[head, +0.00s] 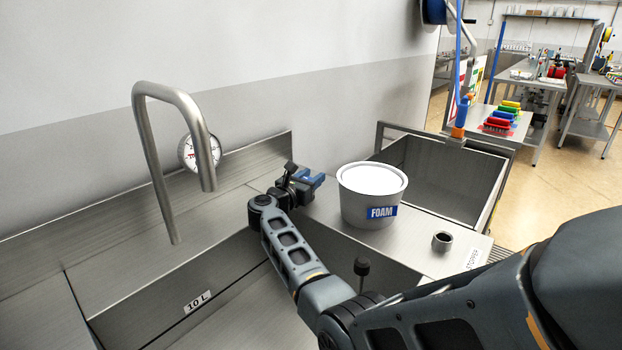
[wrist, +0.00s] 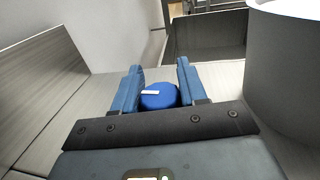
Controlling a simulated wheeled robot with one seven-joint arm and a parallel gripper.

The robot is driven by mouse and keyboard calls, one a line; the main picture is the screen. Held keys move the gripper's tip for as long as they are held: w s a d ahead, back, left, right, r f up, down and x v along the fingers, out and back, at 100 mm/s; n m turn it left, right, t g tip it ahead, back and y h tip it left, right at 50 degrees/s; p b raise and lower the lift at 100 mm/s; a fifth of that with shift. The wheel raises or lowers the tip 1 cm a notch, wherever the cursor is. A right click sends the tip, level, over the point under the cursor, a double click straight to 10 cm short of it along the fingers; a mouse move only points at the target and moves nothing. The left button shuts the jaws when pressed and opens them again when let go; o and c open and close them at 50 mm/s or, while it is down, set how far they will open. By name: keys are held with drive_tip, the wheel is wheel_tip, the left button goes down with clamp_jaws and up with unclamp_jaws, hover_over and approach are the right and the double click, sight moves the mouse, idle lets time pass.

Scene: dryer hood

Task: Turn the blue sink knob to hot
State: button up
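The blue sink knob (wrist: 158,98) shows in the wrist view as a round blue cap with a short white mark on its upper left part. It sits between the two blue fingers of my gripper (wrist: 160,66). The fingers stand close on either side of it, but I cannot tell whether both press on it. In the head view my gripper (head: 312,179) is low over the steel counter behind the sink, left of the foam bucket. The knob is not clearly distinguishable there. No hot or cold marking is readable.
The white foam bucket (head: 372,198) stands close to the right of my gripper. A curved steel faucet (head: 160,150) and a round dial gauge (head: 200,152) are to the left. An empty steel bin (head: 440,180) lies behind the bucket.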

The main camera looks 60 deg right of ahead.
drive_tip(key=c, duration=0.5)
drive_tip(key=shift+w+n+t+p, duration=0.1)
drive_tip(key=shift+n+t+p, duration=0.2)
drive_tip(key=shift+n+t, duration=0.65)
drive_tip(key=shift+c, duration=0.2)
drive_tip(key=shift+m, duration=0.25)
drive_tip(key=o, duration=1)
drive_tip(key=shift+a+p, duration=0.8)
drive_tip(key=shift+a, duration=3.1)
